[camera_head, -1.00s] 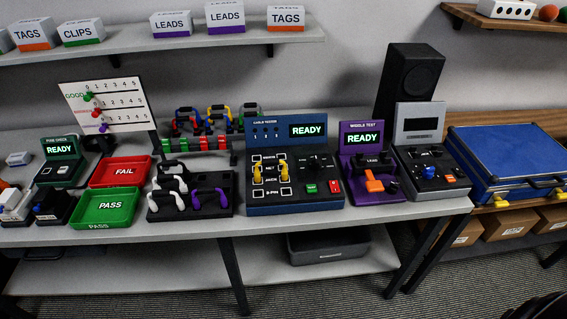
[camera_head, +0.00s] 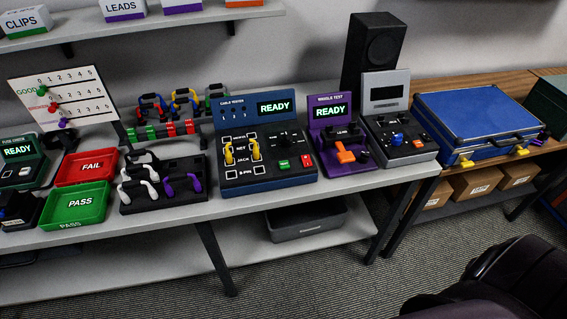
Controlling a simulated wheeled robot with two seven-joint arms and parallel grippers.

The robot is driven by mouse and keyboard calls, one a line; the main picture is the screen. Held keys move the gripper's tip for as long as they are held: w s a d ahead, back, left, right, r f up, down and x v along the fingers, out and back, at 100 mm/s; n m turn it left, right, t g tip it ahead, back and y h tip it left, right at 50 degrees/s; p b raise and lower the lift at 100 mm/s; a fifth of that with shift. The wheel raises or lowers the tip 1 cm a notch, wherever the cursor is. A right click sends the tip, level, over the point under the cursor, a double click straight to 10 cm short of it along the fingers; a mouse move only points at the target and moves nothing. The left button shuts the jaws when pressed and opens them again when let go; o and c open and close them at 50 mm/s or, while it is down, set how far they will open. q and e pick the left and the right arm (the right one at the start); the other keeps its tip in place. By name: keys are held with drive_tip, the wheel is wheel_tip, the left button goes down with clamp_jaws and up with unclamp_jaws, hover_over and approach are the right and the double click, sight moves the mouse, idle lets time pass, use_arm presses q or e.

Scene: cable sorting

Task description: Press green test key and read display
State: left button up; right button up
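The blue cable tester (camera_head: 266,180) stands on the bench near the middle of the head view. Neither of my grippers shows in the view.
A purple whistle-like tester (camera_head: 322,135) stands right of the blue one, then a grey device (camera_head: 398,137). A black cable rack (camera_head: 140,205) and red FAIL (camera_head: 60,180) and green PASS (camera_head: 50,218) trays lie left.

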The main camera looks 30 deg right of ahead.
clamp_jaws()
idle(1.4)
